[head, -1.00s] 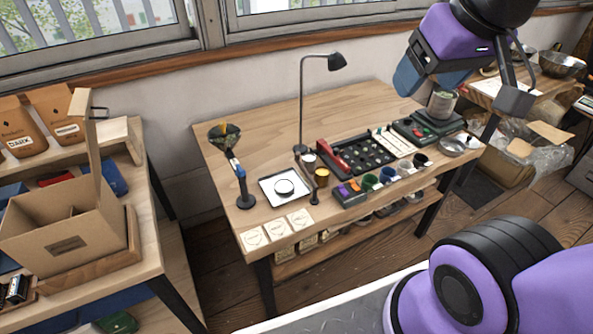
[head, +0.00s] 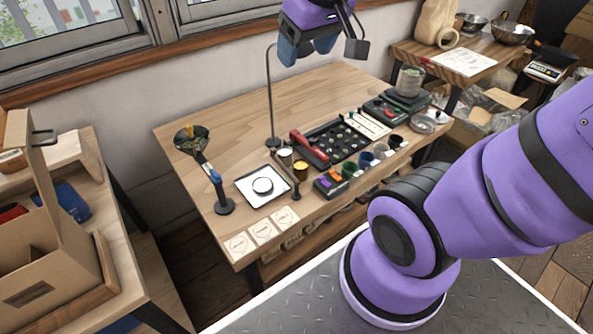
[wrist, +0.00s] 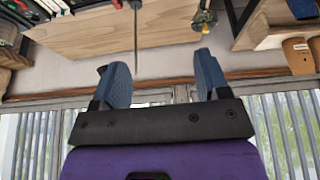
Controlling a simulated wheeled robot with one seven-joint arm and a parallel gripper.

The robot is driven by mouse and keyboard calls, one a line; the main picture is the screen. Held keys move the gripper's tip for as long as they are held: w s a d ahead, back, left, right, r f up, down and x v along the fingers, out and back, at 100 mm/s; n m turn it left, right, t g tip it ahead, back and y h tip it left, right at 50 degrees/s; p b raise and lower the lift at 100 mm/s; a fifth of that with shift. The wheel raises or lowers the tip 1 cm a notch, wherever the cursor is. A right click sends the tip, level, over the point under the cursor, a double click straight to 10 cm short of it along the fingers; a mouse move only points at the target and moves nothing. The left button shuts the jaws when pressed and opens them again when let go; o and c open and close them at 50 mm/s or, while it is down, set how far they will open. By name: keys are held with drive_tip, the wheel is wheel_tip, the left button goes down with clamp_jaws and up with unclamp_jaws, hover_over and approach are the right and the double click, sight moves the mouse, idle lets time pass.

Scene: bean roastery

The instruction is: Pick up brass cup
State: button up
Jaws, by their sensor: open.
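The brass cup (head: 300,170) stands upright on the wooden table (head: 240,110), just right of a white square tray, next to a small pale cup (head: 285,156). My gripper (head: 306,52) is high above the back of the table, well apart from the cup. In the wrist view my gripper (wrist: 163,75) shows two blue fingers spread wide with nothing between them. I cannot make out the brass cup in the wrist view.
A thin black lamp post (head: 271,100) rises behind the cup. A funnel stand (head: 220,195) is at the left. A black bean tray (head: 340,140), a red-handled tool and several small coloured cups crowd the right. The table's back left is clear.

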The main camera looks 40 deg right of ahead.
drive_tip(key=w+d+f, duration=0.3)
drive_tip(key=w+f, duration=0.5)
drive_tip(key=w, duration=0.1)
drive_tip(key=g, duration=0.3)
hover_over(300, 166)
drive_tip(key=s, duration=0.3)
wheel_tip(300, 166, down, 32)
drive_tip(key=shift+n, duration=0.4)
drive_tip(key=shift+w+a+f, duration=0.2)
drive_tip(key=shift+f, duration=1.55)
drive_tip(key=shift+w+a+f, duration=0.2)
drive_tip(key=shift+w+f, duration=0.05)
drive_tip(key=shift+f, duration=1.55)
drive_tip(key=shift+w+a+f, duration=0.2)
drive_tip(key=shift+f, duration=1.55)
drive_tip(key=c, duration=0.7)
drive_tip(key=shift+c, duration=0.2)
drive_tip(key=shift+r, duration=0.1)
